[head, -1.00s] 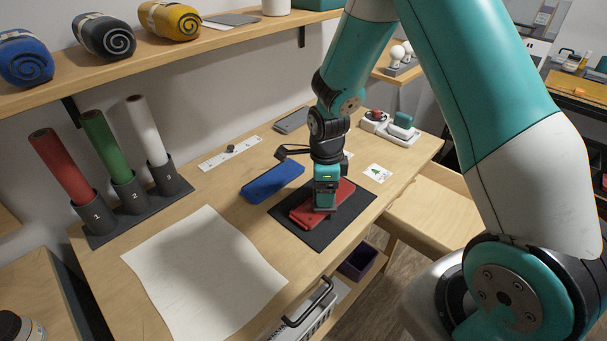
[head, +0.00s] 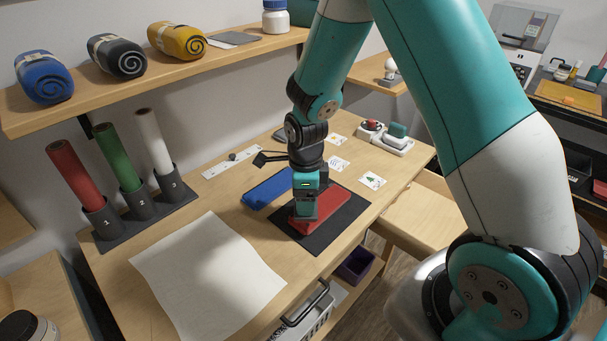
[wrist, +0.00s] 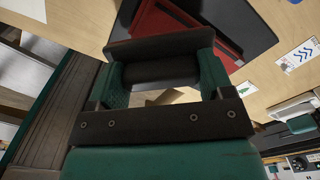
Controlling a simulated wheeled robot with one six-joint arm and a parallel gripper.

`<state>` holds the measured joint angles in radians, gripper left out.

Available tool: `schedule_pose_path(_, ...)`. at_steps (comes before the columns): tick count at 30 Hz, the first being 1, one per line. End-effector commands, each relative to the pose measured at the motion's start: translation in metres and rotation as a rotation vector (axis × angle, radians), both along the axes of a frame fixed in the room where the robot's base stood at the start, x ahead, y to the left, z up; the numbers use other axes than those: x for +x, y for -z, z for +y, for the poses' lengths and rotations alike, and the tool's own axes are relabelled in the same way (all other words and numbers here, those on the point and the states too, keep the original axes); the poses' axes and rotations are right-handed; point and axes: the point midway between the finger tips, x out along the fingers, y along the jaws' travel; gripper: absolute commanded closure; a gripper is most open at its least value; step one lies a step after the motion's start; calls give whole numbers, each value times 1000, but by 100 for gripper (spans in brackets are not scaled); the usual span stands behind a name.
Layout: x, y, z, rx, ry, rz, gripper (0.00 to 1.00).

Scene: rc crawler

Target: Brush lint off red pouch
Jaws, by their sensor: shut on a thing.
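The red pouch (head: 337,203) lies flat on a black mat (head: 296,239) at the table's front edge. It also shows at the top of the wrist view (wrist: 205,32), partly covered by what I hold. My gripper (head: 306,203) points down over the pouch's left end. It is shut on a dark brush-like tool (wrist: 158,48) with a wide bar and a rounded dark handle (wrist: 160,72) between the fingers. The tool is low over the pouch; I cannot tell whether it touches. No lint can be made out at this size.
A blue pouch (head: 262,194) lies just behind the mat. A white sheet (head: 205,275) covers the table's left front. Rolls in holders (head: 140,205) stand at the left back. Cards and a white tray (head: 388,140) are at the right. A shelf (head: 150,80) overhangs the back.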

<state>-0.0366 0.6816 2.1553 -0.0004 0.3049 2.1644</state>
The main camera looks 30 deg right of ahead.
Motion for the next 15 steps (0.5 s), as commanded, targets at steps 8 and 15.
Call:
schedule_pose_path(8, 0, -30, -4, -1, 7, -1, 52)
schedule_pose_path(15, -1, -42, -6, 0, 10, 0, 52)
